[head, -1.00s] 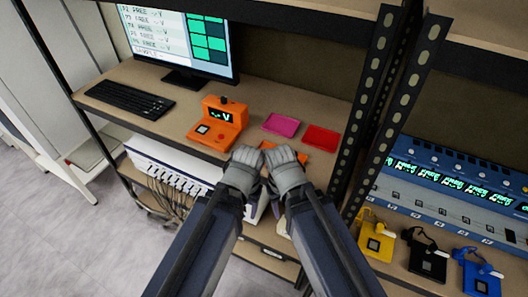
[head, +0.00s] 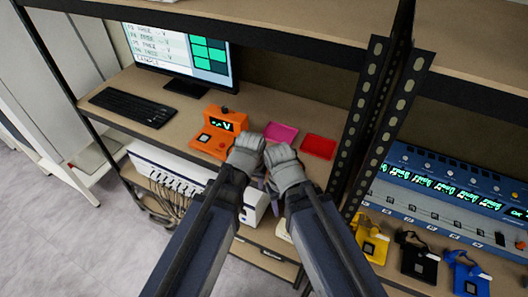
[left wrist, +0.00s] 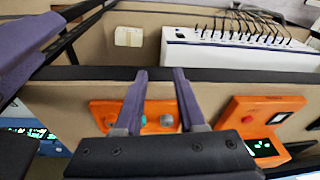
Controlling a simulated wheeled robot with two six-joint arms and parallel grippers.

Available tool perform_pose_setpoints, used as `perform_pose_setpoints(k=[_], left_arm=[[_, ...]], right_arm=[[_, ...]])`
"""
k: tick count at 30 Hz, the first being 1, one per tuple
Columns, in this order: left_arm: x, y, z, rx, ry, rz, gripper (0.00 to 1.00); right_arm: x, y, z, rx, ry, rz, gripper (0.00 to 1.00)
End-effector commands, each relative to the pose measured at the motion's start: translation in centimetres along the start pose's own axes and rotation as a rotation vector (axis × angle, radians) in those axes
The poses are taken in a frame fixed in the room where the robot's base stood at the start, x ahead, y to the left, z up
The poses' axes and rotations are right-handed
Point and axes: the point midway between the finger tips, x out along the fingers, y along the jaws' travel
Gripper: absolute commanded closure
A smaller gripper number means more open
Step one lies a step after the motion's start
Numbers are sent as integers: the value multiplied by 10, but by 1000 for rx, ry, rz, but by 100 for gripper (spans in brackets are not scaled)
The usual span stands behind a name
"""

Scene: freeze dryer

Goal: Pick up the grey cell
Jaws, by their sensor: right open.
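A small round grey piece (left wrist: 166,120), which looks like the grey cell, sits on an orange tray (left wrist: 104,112) in the left wrist view. A green round piece (left wrist: 143,121) lies beside it. My left gripper (left wrist: 160,76) is open, with its two purple fingers apart; the grey piece appears between them in the picture, not touched. In the head view my left gripper (head: 247,152) and right gripper (head: 283,164) are side by side at the shelf's front edge and hide the orange tray. The right gripper is open, its fingers mostly hidden by its wrist.
An orange tester (head: 215,133) with a display stands left of the grippers. A pink tray (head: 280,133) and a red tray (head: 318,147) lie behind them. A keyboard (head: 132,106) and monitor are farther left. A black post (head: 365,130) rises at right. A white device (head: 165,169) is below.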

Motion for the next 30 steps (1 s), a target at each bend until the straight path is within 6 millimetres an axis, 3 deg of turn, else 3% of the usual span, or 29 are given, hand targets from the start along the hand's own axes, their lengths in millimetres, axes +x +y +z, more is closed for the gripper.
perform_pose_setpoints(k=[1, 3, 6, 9, 14, 24, 30], left_arm=[[-22, -2, -28, -11, 47, 9, 61], [-33, -3, -53, -25, 107, 19, 61], [-43, -4, -78, -40, 171, 30, 61], [-47, -4, -90, -48, 205, 37, 61], [-45, -4, -92, -50, 216, 39, 61], [-18, -3, -97, -49, 214, 38, 61], [-18, -3, -97, -49, 213, 38, 61]], right_arm=[[-24, 2, 1, 2, 0, 0, 50], [-36, 3, 2, 3, 0, -1, 50], [-46, 4, 3, 5, 0, -1, 50], [-50, 5, 3, 6, 0, -2, 50], [-47, 4, 3, 6, 0, -2, 50], [-22, 2, 1, 1, 0, 0, 50], [-22, 2, 1, 0, 0, 0, 50]])
